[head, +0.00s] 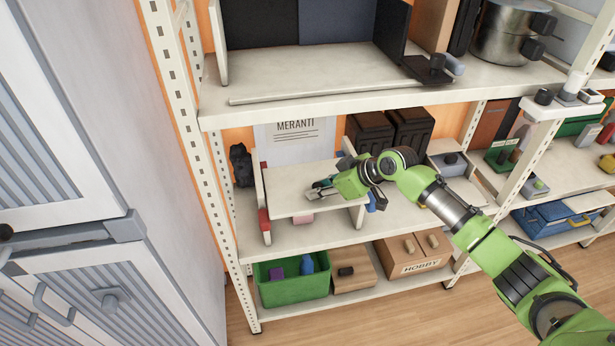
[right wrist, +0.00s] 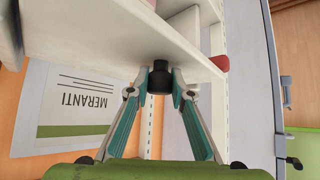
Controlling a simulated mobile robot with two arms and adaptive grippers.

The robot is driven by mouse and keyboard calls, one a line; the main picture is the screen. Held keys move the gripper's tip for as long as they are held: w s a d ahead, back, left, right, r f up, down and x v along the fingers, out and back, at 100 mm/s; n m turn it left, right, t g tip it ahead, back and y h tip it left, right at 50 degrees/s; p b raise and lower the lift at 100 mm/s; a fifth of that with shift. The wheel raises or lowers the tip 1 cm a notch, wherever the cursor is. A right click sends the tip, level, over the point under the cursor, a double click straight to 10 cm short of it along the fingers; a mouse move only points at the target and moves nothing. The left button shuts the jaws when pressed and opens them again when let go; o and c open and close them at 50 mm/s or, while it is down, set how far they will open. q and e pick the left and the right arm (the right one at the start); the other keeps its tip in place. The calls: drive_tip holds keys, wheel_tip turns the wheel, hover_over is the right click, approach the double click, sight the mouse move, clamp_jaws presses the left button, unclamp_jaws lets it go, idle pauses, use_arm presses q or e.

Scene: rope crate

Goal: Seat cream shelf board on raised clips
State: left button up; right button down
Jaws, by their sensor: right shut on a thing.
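The cream shelf board (head: 290,199) lies roughly level between two short cream uprights in the middle bay of the shelving; it also shows in the right wrist view (right wrist: 110,22). My right gripper (head: 322,189) is over the board, its fingers (right wrist: 160,90) closed around a black knob (right wrist: 159,80) on the board's face. A red clip (head: 264,221) is at the left upright and a blue clip (head: 371,203) at the right one. A red piece (right wrist: 220,63) shows beside the board in the wrist view. I cannot tell whether the board touches the clips. My left gripper is not in view.
A pink item (head: 302,219) lies under the board. Black bins (head: 410,130) stand behind my right arm. The upper shelf (head: 300,85) is above the bay, and grey cabinets (head: 80,200) are at left.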

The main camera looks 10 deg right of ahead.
sight(309, 177)
drive_tip(key=shift+w+r+b, duration=0.15)
drive_tip(key=shift+w+b, duration=0.65)
drive_tip(key=shift+w, duration=0.5)
drive_tip(key=shift+w+b, duration=0.65)
drive_tip(key=shift+w, duration=0.05)
drive_tip(key=shift+w+a+b, duration=0.15)
drive_tip(key=shift+w+b, duration=1.4)
drive_tip(key=shift+w, duration=0.2)
drive_tip(key=shift+f+b, duration=0.65)
drive_tip(key=shift+f, duration=0.45)
idle(0.4)
